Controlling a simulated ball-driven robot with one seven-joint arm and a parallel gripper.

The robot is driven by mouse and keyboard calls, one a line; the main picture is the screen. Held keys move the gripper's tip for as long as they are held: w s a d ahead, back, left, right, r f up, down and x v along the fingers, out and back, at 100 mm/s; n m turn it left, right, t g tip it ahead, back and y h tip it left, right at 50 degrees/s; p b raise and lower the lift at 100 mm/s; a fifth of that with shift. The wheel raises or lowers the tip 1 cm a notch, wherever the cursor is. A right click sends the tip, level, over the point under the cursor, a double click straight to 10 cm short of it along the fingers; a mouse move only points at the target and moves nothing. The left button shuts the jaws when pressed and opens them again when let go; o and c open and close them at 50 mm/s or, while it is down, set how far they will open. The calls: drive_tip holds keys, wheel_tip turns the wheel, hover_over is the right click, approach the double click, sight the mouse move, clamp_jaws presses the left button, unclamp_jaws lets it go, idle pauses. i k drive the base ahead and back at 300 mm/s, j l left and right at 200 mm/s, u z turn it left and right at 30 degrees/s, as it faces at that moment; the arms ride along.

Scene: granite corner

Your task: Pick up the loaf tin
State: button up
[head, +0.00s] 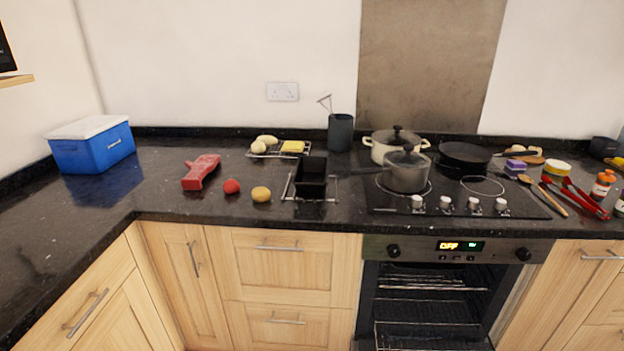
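The loaf tin (311,187) is a black, rectangular, open-topped pan on the granite counter, left of the hob. It sits upright on a small wire rack (288,188) whose bars stick out at its sides. Nothing can be seen in the tin, though its inside is dark. My gripper is not in view, and nothing blocks the view of the tin.
A potato (261,194), red tomato-like ball (232,186) and red mitt-like item (201,172) lie left. A rack with yellow and pale food (291,147) and utensil pot (341,132) stand behind. A saucepan (406,171) is right, its handle pointing towards the tin.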

sight(310, 178)
drive_tip(key=i+j+u, duration=0.6)
drive_tip(key=i, duration=0.35)
